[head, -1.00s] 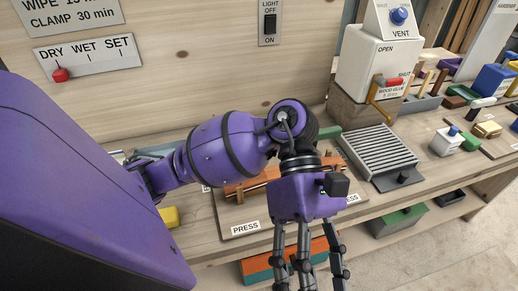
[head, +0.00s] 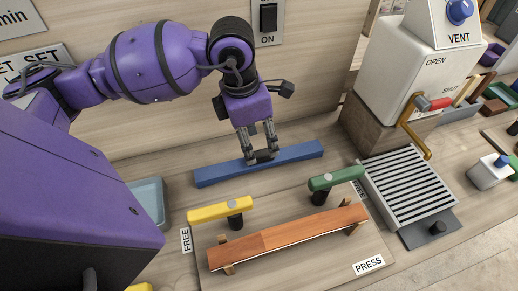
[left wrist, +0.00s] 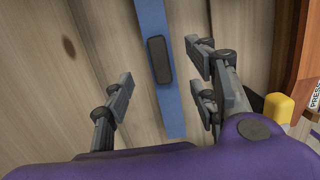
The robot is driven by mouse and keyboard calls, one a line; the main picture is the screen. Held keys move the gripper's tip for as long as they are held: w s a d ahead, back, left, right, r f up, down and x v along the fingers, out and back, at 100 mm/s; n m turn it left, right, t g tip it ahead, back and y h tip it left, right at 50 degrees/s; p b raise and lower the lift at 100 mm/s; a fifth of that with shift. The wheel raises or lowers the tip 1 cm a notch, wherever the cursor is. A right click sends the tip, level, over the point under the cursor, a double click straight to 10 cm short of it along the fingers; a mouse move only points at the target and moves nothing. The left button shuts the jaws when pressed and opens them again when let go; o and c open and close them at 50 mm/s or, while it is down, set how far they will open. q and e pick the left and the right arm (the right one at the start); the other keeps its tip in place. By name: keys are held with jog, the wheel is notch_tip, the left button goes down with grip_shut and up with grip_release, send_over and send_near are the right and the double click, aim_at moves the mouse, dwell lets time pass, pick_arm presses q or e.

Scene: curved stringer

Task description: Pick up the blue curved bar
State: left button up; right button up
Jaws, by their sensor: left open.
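The blue curved bar (head: 222,173) lies on the bench behind the press board, running left to right in the head view. A dark pad (head: 263,156) sits at its middle. My left gripper (head: 258,147) points down over this middle part, open and holding nothing. In the left wrist view the bar (left wrist: 149,20) and its pad (left wrist: 159,60) show between the spread fingers (left wrist: 160,88), with a gap on both sides. How far the fingertips are above the bench is hard to tell. My right gripper is not in view.
In front is a board with an orange-brown curved strip (head: 290,235), a yellow lever (head: 220,211) and a green lever (head: 335,178). A blue-grey tray (head: 150,201) stands left, a slatted rack (head: 408,187) and glue dispenser (head: 400,65) right. The wall is close behind the bar.

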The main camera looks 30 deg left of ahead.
aim_at(260, 153)
pick_arm(q)
jog(key=shift+s+d+f, duration=0.15)
jog(key=shift+f, duration=0.25)
jog(key=shift+w+d+f+p, duration=0.1)
jog(key=shift+w+f, duration=0.05)
jog(key=shift+f, duration=0.9)
jog(key=shift+w+d+f+p, duration=0.1)
jog(key=shift+w+f+p, duration=0.1)
jog(key=shift+f, duration=0.85)
jog(key=shift+w+d+f+p, duration=0.1)
jog(key=shift+w+f, duration=0.05)
jog(key=shift+f, duration=0.9)
grip_shut()
